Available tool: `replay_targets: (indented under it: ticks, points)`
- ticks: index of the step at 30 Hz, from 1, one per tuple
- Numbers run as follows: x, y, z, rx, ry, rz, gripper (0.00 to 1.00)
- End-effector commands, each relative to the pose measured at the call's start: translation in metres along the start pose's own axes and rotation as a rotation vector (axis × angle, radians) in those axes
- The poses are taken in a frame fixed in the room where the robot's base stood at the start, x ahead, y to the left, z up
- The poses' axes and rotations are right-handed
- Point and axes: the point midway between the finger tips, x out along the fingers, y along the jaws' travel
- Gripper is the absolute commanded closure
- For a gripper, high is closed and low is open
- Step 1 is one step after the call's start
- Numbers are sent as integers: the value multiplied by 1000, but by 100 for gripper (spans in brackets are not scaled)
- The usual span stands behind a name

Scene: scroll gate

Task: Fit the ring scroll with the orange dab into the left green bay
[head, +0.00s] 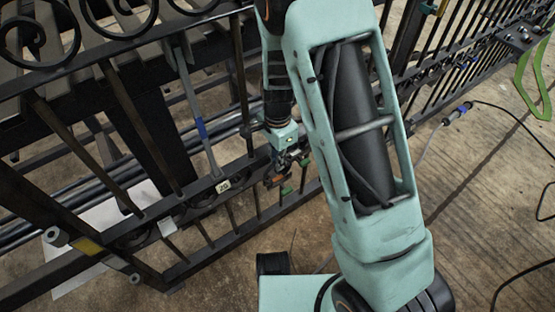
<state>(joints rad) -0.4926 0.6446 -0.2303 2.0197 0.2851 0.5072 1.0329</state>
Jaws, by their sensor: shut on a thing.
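My gripper (281,167) is at the lower band of the dark iron gate, just right of the white number tag (223,186). It is shut on a small dark piece, taken to be the ring scroll (272,181), with an orange spot showing beside the fingers. The scroll's outline and its exact seating are too small and partly hidden to tell. Small green marks of a bay (287,190) show just below and right of the fingers, close to the band. Whether the scroll touches the bay cannot be told. My arm hides the gate to the right.
Other ring scrolls (205,196) sit in the band at left. Upright bars stand close around my gripper. A white sheet (98,225) lies behind the gate.

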Motion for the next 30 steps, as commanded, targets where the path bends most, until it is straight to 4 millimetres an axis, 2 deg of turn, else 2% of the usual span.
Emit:
replay_targets:
  ticks: [26, 27, 30]
  points:
    - [11, 0, 0, 0, 0, 0, 100]
    - [11, 0, 0, 0, 0, 0, 91]
    - [11, 0, 0, 0, 0, 0, 80]
